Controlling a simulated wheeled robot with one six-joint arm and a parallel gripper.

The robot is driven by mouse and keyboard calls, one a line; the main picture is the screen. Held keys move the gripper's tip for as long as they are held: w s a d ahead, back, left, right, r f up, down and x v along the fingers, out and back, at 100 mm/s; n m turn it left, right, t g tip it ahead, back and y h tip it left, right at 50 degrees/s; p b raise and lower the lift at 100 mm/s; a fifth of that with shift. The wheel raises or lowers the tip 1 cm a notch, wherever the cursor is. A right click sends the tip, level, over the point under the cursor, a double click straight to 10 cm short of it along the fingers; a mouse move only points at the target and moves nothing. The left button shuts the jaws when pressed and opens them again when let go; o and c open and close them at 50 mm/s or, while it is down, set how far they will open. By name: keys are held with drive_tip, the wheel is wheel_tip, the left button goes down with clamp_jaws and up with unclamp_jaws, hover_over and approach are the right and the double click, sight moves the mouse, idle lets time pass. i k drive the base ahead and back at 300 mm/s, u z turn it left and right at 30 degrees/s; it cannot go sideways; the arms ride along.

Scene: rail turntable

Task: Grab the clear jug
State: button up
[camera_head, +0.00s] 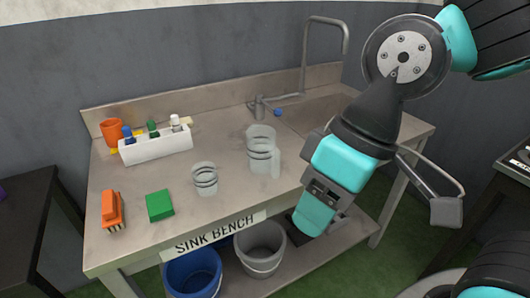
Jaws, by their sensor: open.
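The clear jug (260,148) stands upright on the sink bench, right of the middle, with its handle at the lower right. A smaller clear container (205,180) stands to its left and nearer the front edge. My gripper (316,213) is at the end of the teal and black arm, to the right of the jug and in front of it in the picture. It is open, apart from the jug, and nothing shows in it. Its fingertips are hard to make out from this angle.
A white caddy (157,149) with several bottles, an orange cup (112,131), an orange brush (112,209) and a green sponge (160,205) are on the left. A tap (259,108) stands behind the jug. A blue bucket (193,276) and grey bucket (260,248) sit below.

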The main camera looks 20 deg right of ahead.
sight(263, 158)
drive_tip(key=k, duration=1.3)
drive_tip(key=u, duration=0.65)
drive_tip(key=i, duration=0.65)
drive_tip(key=u, duration=0.7)
drive_tip(key=i, duration=0.75)
drive_tip(key=z, duration=0.85)
drive_tip(key=i, duration=0.75)
drive_tip(key=z, duration=0.8)
